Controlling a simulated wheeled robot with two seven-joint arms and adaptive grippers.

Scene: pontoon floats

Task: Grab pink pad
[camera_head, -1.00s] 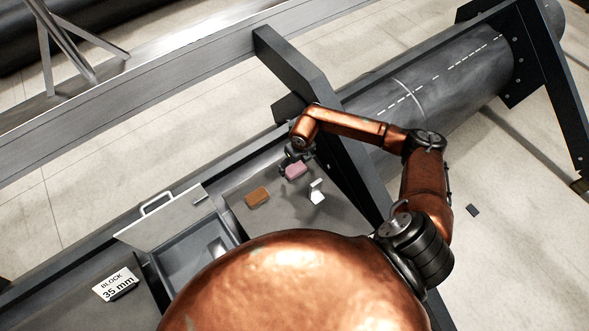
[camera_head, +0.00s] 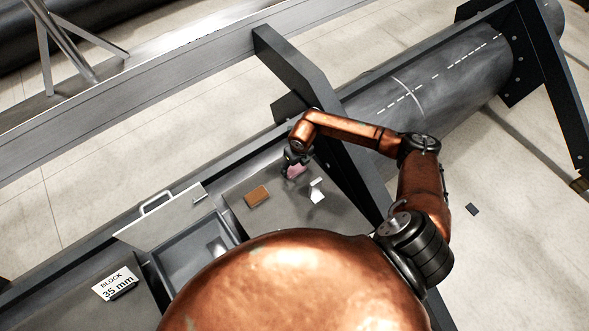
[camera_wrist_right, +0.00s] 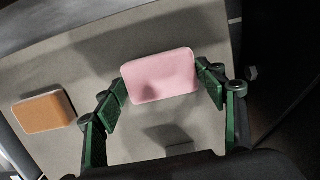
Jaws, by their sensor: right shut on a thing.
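The pink pad (camera_head: 295,170) is a small rounded block over the grey tray surface. In the right wrist view the pink pad (camera_wrist_right: 161,76) sits between the two green-sided fingers, which touch its left and right edges. My right gripper (camera_head: 292,162) is shut on it; in the right wrist view the gripper (camera_wrist_right: 165,82) shows both fingertips at the pad's sides. Whether the pad still touches the surface I cannot tell. My left gripper is not in view.
An orange-brown pad (camera_head: 257,196) lies to the left, also in the wrist view (camera_wrist_right: 44,111). A small white stand (camera_head: 317,193) is to the right. A dark upright beam (camera_head: 335,150) rises close to the right arm. A lidded grey bin (camera_head: 195,255) and a "BLOCK 35 mm" sign (camera_head: 116,284) are at left.

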